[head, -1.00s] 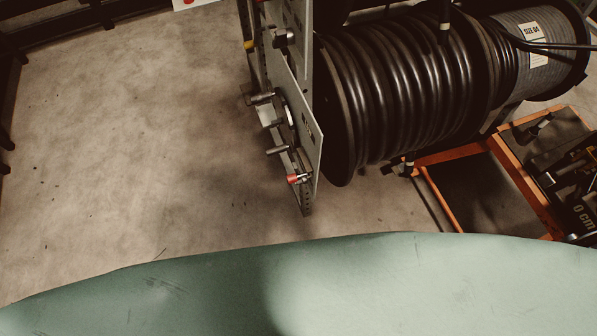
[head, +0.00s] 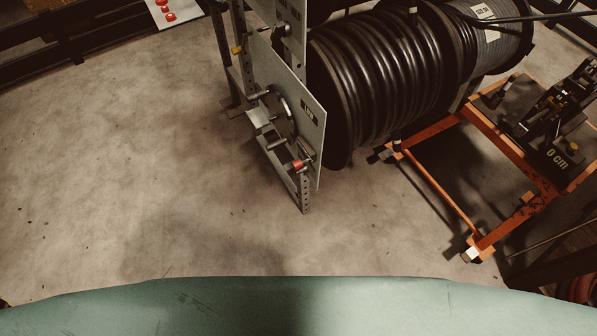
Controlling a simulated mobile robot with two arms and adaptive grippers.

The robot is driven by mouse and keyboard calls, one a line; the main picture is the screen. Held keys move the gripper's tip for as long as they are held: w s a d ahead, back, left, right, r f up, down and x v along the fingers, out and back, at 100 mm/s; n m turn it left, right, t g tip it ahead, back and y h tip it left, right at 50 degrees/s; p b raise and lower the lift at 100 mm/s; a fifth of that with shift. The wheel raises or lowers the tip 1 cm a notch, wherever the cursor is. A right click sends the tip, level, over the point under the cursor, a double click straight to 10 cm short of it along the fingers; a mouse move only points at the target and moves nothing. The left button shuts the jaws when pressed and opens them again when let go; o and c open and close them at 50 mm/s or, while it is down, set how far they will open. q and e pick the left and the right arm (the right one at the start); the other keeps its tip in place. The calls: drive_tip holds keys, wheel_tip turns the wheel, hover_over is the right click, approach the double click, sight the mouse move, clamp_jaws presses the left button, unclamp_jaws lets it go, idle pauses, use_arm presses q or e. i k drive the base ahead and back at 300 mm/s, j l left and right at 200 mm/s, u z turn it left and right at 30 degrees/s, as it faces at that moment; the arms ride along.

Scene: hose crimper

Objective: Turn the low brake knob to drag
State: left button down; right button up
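In the head view a grey upright plate marked LOW (head: 312,130) stands at the end of the lower hose reel (head: 385,85). A round hand wheel (head: 279,113) with handles sits on its left face. A small red knob (head: 298,164) is near the plate's lower edge, beside a dark metal part. I cannot tell which of these is the brake knob, or read its setting. Neither of my grippers is in view.
An orange-framed cart (head: 437,190) marked 0 cm stands on the right. A white panel with red buttons (head: 172,12) is at the top left. Open concrete floor (head: 120,170) lies left of the reel stand. My own green body fills the bottom edge.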

sight(304, 169)
drive_tip(key=z, duration=0.65)
drive_tip(key=j+z, duration=0.45)
drive_tip(key=j, duration=0.2)
drive_tip(key=j+z, duration=0.45)
drive_tip(key=j, duration=0.2)
drive_tip(key=k+j+z, duration=0.1)
drive_tip(key=j+z, duration=0.3)
drive_tip(key=j, duration=0.25)
